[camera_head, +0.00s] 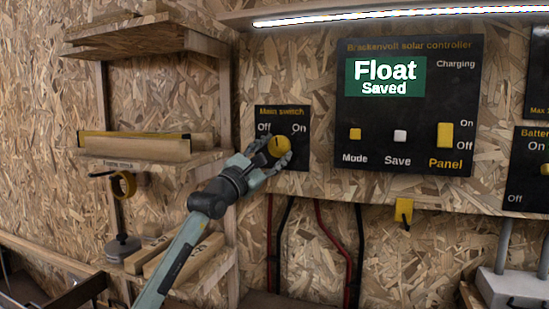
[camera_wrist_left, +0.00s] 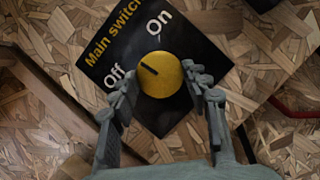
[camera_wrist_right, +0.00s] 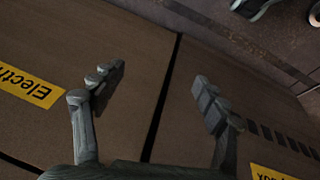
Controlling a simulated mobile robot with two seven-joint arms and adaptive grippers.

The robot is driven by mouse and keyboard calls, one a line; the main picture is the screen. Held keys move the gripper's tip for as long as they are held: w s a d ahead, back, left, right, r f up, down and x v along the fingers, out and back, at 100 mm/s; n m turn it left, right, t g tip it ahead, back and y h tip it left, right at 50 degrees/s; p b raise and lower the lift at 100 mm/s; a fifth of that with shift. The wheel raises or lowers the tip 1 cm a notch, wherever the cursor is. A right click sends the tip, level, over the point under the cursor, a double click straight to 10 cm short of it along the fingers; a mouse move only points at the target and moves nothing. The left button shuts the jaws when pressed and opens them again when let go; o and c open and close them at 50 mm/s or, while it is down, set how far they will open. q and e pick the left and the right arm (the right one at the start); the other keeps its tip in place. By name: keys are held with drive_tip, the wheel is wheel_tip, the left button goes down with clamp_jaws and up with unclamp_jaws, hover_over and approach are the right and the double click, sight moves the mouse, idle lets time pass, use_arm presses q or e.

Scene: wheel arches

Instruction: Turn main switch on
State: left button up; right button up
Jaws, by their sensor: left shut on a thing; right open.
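The main switch is a black panel (camera_head: 262,113) with a round yellow knob (camera_head: 279,146), "Off" at its left and "On" at its right. The panel (camera_wrist_left: 192,100) and knob (camera_wrist_left: 163,80) also show in the left wrist view. The knob's dark mark points roughly up, between the two words, slightly toward "Off". My left gripper (camera_head: 270,152) is at the panel, shut on the knob, with a finger on either side of it in the left wrist view (camera_wrist_left: 160,92). My right gripper (camera_wrist_right: 158,88) is open and empty.
The solar controller (camera_head: 410,120) hangs to the right, its screen reading "Float Saved". A battery panel (camera_head: 528,185) is at the right edge. Wooden shelves (camera_head: 150,155) stand to the left. Cables (camera_head: 320,240) run below. Brown labelled surfaces (camera_wrist_right: 60,45) lie beneath my right gripper.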

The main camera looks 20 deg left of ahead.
use_arm(q)
drive_tip(key=m, duration=0.1)
drive_tip(key=m+g+h+b, duration=0.1)
drive_tip(key=m, duration=0.2)
drive_tip(key=shift+a+m+g, duration=0.25)
drive_tip(key=shift+m+g, duration=0.15)
drive_tip(key=m, duration=0.1)
drive_tip(key=m+g, duration=0.1)
drive_tip(key=m, duration=0.1)
drive_tip(key=shift+r+h+b, duration=0.25)
drive_tip(key=shift+h+b, duration=0.05)
drive_tip(key=shift+b, duration=0.1)
drive_tip(key=shift+r+m+g, duration=0.1)
drive_tip(key=shift+m+g, duration=0.2)
drive_tip(key=shift+m, duration=1.1)
drive_tip(key=shift+m+g+p, duration=0.3)
drive_tip(key=shift+m+g, duration=0.2)
drive_tip(key=shift+m, duration=0.1)
use_arm(e)
drive_tip(key=shift+d+v, duration=0.2)
drive_tip(key=shift+v, duration=0.8)
drive_tip(key=shift+d+v, duration=0.15)
drive_tip(key=shift+v, duration=0.8)
drive_tip(key=shift+w, duration=0.25)
use_arm(q)
drive_tip(key=o, duration=1.1)
drive_tip(key=shift+c, duration=0.2)
drive_tip(key=shift+o, duration=0.5)
